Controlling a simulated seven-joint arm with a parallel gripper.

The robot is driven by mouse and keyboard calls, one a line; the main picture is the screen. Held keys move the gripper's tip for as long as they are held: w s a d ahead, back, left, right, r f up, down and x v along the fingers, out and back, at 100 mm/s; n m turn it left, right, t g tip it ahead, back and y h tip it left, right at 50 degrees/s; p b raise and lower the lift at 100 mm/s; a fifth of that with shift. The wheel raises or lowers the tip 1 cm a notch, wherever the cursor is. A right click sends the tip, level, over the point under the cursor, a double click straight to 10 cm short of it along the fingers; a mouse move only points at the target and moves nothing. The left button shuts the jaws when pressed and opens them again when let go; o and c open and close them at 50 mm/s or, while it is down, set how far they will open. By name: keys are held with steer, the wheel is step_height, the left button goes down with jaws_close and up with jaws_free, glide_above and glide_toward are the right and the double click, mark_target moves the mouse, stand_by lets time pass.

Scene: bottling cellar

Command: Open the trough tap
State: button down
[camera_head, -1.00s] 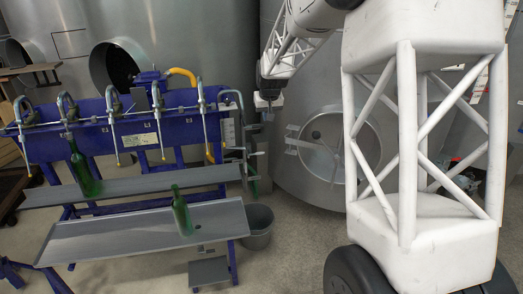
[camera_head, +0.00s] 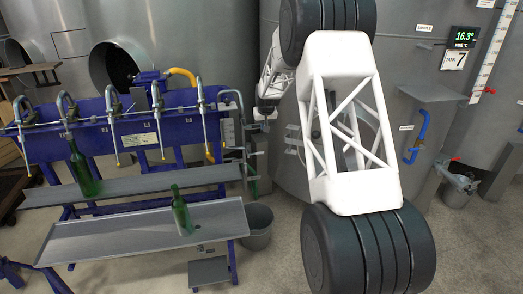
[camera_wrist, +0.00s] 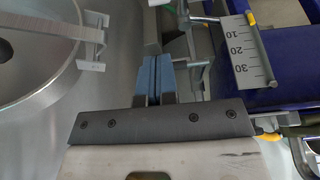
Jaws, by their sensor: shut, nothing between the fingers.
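The filler's lower trough (camera_head: 95,250) is a long grey tray at the front of the blue bottling stand. A small fitting, possibly its tap (camera_head: 199,248), shows at the trough's right part; it is too small to tell whether its handle is open or closed. My gripper (camera_head: 263,114) is at the right end of the stand, well above and right of that fitting. In the wrist view my gripper (camera_wrist: 155,75) shows blue finger pads pressed together with nothing between them. The tap cannot be made out in the wrist view.
A green bottle (camera_head: 181,212) stands on the trough and another (camera_head: 82,170) on the shelf behind. A grey bucket (camera_head: 258,228) is right of the trough. A numbered scale (camera_wrist: 243,50) and metal rods are near my fingers. A round tank hatch (camera_wrist: 30,50) lies left.

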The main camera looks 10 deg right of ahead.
steer(key=w+d+f, duration=0.1)
steer(key=w+f, duration=0.3)
steer(key=f, duration=0.1)
steer(key=shift+w+f, duration=0.4)
steer(key=shift+f, duration=0.1)
steer(key=x, duration=1.3)
steer(key=shift+f, duration=0.5)
steer(key=shift+s, duration=0.15)
